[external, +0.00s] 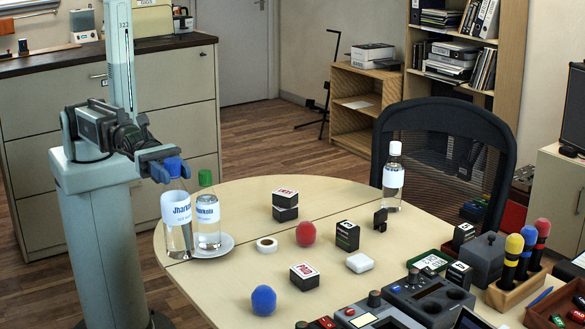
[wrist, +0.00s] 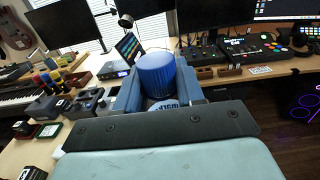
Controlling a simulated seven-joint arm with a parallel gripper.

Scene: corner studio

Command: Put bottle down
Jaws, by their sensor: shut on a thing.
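A clear bottle with a blue cap and a white-and-blue label (external: 177,212) is upright at the left edge of the round table (external: 240,280). In the wrist view, the blue cap (wrist: 157,74) shows between the two fingers (wrist: 160,95), with part of the label below. The bottle's base is at the level of the tabletop in the picture; I cannot tell whether it touches.
A green-capped bottle (external: 207,215) stands on a white saucer (external: 225,246) close right of the held bottle. A white-capped bottle (external: 393,180) stands at the back. A tape roll (external: 267,245), red ball (external: 305,234), blue ball (external: 263,300) and small boxes (external: 304,276) lie mid-table.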

